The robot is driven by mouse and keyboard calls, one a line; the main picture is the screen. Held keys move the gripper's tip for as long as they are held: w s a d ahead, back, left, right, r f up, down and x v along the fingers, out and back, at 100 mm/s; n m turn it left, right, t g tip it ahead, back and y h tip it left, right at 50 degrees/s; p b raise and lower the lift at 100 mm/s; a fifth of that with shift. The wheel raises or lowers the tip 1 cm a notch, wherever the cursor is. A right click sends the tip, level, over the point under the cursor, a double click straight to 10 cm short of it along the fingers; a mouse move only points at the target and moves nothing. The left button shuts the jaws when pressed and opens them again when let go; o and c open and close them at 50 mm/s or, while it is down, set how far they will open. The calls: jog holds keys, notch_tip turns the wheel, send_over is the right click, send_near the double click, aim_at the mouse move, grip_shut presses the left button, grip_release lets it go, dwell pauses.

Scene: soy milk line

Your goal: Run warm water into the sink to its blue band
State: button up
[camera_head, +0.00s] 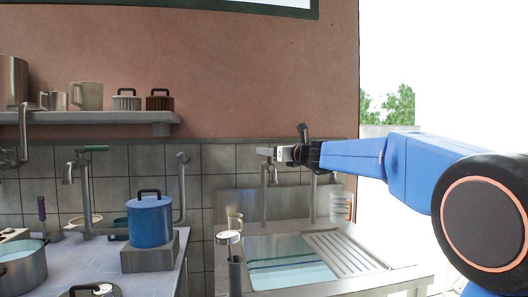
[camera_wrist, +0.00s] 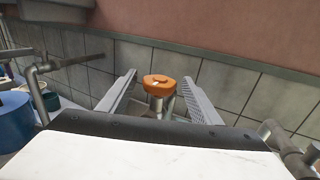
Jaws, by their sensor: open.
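The sink (camera_head: 255,284) stands at the lower right of the head view, with a dark blue band (camera_head: 285,262) across its inner wall. Pale blue-green shows low in the basin; I cannot tell the water level against the band. A grey tap (camera_head: 265,195) stands behind the basin. My gripper (camera_head: 266,152) is open, high at the tap's top. In the wrist view, an orange knob (camera_wrist: 158,83) on a metal post sits between the open fingers (camera_wrist: 160,92), apparently apart from both. I see no stream from the tap in the head view.
A blue lidded pot (camera_head: 151,222) stands on a grey block left of the sink. A ribbed drainboard (camera_head: 345,253) lies right of the basin. A tiled wall (camera_head: 222,160) closes the back.

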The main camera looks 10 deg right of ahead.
jog(key=shift+x, duration=2.6)
jog(key=c, duration=1)
jog(key=shift+n+y, duration=0.4)
jog(key=shift+y, duration=0.1)
jog(key=shift+s+a+n+g+y, duration=0.45)
jog(key=shift+n+g+y, duration=1.2)
jog(key=shift+g, duration=0.4)
jog(key=shift+s+a+n+g+y, duration=0.4)
jog(key=shift+n+g+y, duration=1.25)
jog(key=shift+g, duration=0.35)
jog(key=shift+s+a+n+g+y, duration=0.3)
jog(key=shift+s+n+g+y, duration=0.15)
jog(key=shift+n+g+y, duration=1.4)
jog(key=shift+g+h, duration=0.25)
jog(key=shift+g, duration=0.15)
